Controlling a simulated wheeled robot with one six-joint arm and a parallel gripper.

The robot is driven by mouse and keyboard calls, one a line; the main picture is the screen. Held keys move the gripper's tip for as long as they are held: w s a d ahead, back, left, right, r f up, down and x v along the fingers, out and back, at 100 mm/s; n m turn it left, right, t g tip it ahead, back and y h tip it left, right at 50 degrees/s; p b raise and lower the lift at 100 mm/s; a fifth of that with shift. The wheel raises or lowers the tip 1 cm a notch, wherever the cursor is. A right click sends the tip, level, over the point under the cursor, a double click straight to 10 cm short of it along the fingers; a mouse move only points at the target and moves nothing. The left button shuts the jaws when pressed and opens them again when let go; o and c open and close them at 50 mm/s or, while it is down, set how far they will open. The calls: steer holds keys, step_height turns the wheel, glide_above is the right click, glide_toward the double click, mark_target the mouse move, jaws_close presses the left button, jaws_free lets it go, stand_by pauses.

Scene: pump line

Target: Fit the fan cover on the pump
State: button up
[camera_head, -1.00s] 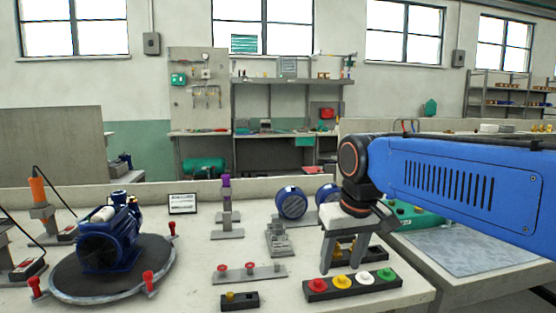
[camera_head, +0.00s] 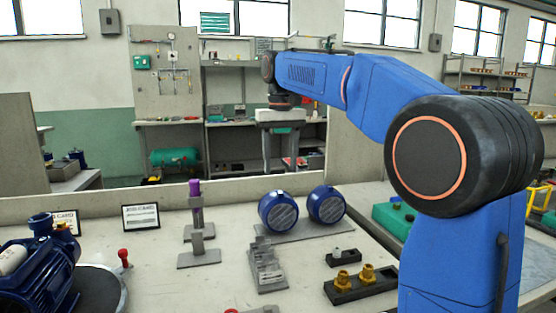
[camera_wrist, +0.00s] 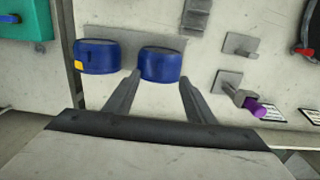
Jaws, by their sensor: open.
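Two blue round fan covers with grey grilles stand side by side on a grey rack plate (camera_head: 300,232). The left cover (camera_head: 278,211) and right cover (camera_head: 327,205) also show in the wrist view, as the middle cover (camera_wrist: 160,66) and the left cover (camera_wrist: 98,57), which has a yellow mark. The blue pump (camera_head: 35,265) sits on the round turntable (camera_head: 108,295) at the lower left, cut off by the picture edge. My gripper (camera_head: 281,165) is open and empty, raised above the covers. In the wrist view its fingers (camera_wrist: 158,88) point towards the middle cover without touching it.
A black holder with brass fittings (camera_head: 360,280) is in front. A low wall (camera_head: 120,205) runs along the bench's back. A green case (camera_head: 395,220) lies right.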

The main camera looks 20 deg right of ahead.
mark_target(280, 192)
steer(key=shift+f, duration=2.5)
steer(key=shift+f, duration=0.95)
jaws_close()
steer(key=shift+s, duration=0.15)
steer(key=shift+s, duration=2.35)
steer(key=shift+s, duration=0.1)
